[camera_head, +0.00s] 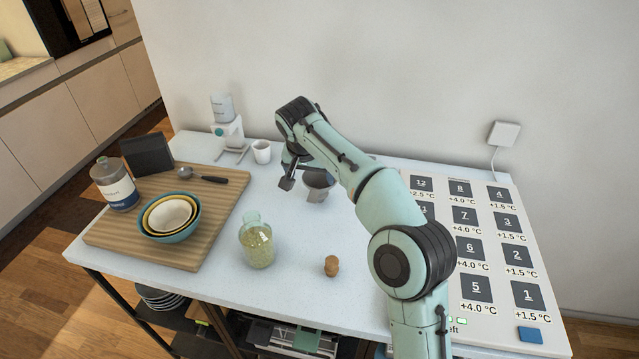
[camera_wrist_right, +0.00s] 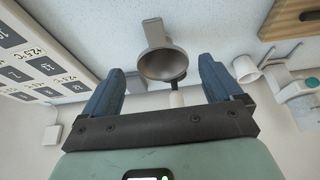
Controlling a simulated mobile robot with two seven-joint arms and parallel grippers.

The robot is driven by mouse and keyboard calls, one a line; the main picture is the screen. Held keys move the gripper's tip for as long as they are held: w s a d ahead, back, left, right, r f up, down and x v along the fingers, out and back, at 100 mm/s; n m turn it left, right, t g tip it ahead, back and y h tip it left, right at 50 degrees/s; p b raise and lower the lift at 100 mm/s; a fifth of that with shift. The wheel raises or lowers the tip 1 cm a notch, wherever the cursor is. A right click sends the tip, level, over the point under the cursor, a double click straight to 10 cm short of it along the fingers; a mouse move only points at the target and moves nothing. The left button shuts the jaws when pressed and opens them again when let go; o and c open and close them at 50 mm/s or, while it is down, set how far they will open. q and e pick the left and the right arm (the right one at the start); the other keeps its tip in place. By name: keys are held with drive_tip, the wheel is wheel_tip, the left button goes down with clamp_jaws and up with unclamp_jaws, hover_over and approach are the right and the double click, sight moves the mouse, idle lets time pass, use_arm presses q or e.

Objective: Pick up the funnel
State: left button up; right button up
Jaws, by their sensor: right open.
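The grey funnel (camera_head: 318,186) stands on the white table near the back wall, partly hidden by my right arm. In the right wrist view the funnel (camera_wrist_right: 163,64) shows its round open mouth, with a flat grey tab beyond it. My right gripper (camera_head: 289,180) is close beside it in the head view. In the wrist view the right gripper (camera_wrist_right: 162,70) has its two blue fingers spread, one on each side of the funnel. I cannot tell whether they touch it. My left gripper is not in view.
A white cup (camera_head: 262,152) and a small dispenser (camera_head: 227,130) stand to the left. A wooden board (camera_head: 215,215) holds nested bowls (camera_head: 170,217). A glass jar (camera_head: 257,245) and a cork (camera_head: 331,266) are in front. A panel of numbered squares (camera_head: 500,300) lies right.

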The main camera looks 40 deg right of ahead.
sight(315, 190)
drive_tip(key=x, duration=0.4)
drive_tip(key=shift+d+f, duration=0.1)
drive_tip(key=shift+f, duration=0.2)
drive_tip(key=shift+b+x, duration=0.5)
drive_tip(key=shift+x, duration=2.15)
drive_tip(key=shift+s, duration=0.15)
clamp_jaws()
